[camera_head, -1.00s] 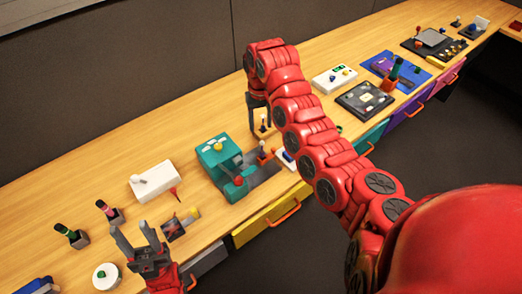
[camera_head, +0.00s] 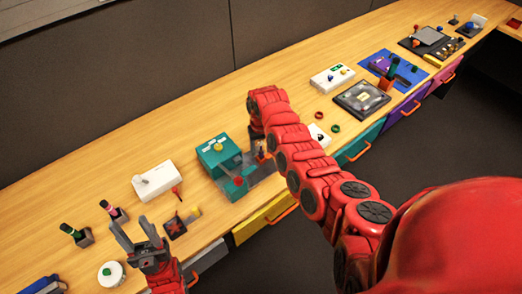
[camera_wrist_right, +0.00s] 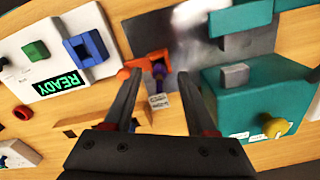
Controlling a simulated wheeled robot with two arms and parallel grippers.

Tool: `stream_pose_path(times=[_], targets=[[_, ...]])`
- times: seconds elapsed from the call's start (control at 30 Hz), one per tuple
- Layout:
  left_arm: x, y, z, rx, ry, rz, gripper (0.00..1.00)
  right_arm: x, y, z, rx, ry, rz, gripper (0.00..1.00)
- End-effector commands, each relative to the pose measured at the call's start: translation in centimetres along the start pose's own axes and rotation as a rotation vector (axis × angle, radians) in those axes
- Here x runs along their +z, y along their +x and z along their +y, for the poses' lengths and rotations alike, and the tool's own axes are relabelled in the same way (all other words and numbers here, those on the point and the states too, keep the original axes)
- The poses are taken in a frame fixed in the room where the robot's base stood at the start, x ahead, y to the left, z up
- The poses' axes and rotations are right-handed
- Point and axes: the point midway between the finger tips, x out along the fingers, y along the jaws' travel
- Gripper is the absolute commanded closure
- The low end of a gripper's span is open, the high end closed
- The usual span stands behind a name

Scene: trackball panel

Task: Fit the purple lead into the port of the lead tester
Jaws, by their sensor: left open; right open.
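The purple lead (camera_wrist_right: 158,72) is a small purple piece beside an orange holder (camera_wrist_right: 143,63) in the right wrist view, with a small pale tag below it. My right gripper (camera_wrist_right: 159,80) is open, its fingers on either side of the lead; contact cannot be told. The lead tester appears to be the white box (camera_wrist_right: 48,57) with a lit READY display, a green button and a blue port block, left of the gripper. In the head view my right gripper (camera_head: 259,146) is low beside the teal box, and the arm partly covers the tester (camera_head: 318,135). My left gripper (camera_head: 131,230) is open and empty.
A white box (camera_head: 154,180) and dark stands with leads (camera_head: 76,235) are at the left. Bare wood lies along the back of the counter.

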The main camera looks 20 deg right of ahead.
Motion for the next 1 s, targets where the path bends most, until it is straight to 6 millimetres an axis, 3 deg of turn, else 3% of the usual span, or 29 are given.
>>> stream_pose_path(times=[0.43, 0.77, 1.0], targets=[[-0.06, 0.29, -0.01, 0.000, 0.000, 0.000, 0.50, 0.05, 1.24, 0.05, -0.001, 0.002, 0.000, 0.43], [-0.05, 0.29, -0.02, 0.000, 0.000, 0.000, 0.50, 0.04, 1.22, 0.06, -0.001, 0.002, 0.000, 1.00], [-0.05, 0.29, -0.01, 0.000, 0.000, 0.000, 0.50, 0.05, 1.22, 0.06, -0.001, 0.002, -0.001, 1.00]])
